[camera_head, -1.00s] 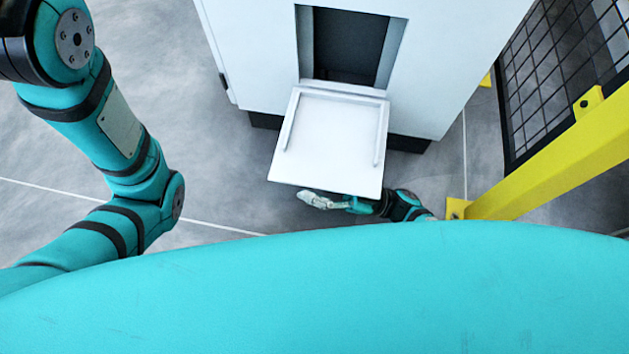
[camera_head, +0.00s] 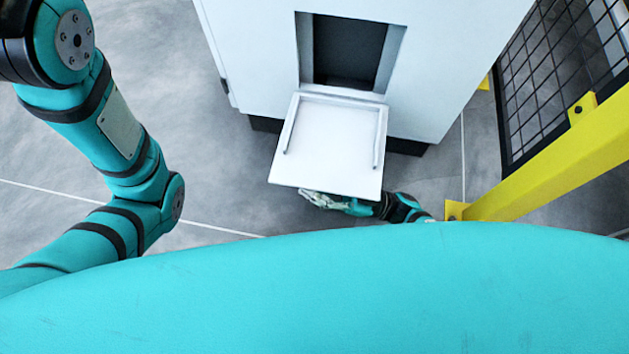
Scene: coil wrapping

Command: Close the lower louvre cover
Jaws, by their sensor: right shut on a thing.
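The lower louvre cover (camera_head: 333,145) is a white panel with a raised rim on its sides. It hangs open, folded out from the white cabinet (camera_head: 440,60) below a dark rectangular opening (camera_head: 349,48). My right gripper (camera_head: 318,199) is at the cover's near edge, partly hidden under it, and is shut on that edge. The fingertips are hard to make out. My left arm (camera_head: 120,140) comes down at the left, and its gripper is out of view.
A yellow post (camera_head: 550,150) and black mesh fence (camera_head: 560,80) stand close at the right. Grey floor (camera_head: 220,180) is clear left of the cover. My turquoise body covers the bottom of the view.

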